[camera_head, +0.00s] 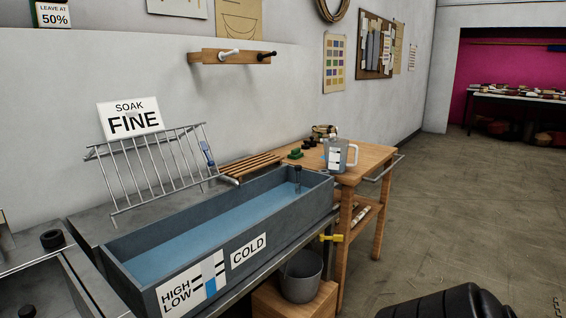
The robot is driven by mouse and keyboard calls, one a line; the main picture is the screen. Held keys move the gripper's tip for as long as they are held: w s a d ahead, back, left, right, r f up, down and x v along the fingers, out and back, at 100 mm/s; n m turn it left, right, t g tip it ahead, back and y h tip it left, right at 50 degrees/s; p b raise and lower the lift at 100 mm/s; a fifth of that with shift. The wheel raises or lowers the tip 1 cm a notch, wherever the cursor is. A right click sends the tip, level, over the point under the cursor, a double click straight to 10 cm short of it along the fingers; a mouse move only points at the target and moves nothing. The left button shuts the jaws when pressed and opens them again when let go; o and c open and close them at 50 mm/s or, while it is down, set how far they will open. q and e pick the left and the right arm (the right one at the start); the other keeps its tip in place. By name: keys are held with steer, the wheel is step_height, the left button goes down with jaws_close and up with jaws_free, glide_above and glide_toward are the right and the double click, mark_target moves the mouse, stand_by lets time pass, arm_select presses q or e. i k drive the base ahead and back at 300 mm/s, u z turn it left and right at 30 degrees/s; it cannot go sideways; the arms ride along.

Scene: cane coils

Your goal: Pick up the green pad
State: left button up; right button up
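A small dark green block, which looks like the green pad (295,154), lies on the wooden table (375,156) near its left side. It is left of a clear measuring jug (340,155) with a white label and in front of a small bundle of mixed items (323,131). The pad is small in view, so its exact shape is hard to tell. Neither of my grippers is in view.
A long grey trough of water (300,226) stands in front of and left of the table. A metal rack (150,165) and wooden slats (250,165) are behind it. A grey bucket (301,277) sits below on a wooden box. Floor to the right is largely open.

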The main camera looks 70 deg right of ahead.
mark_target(295, 154)
steer(key=z, duration=2.2)
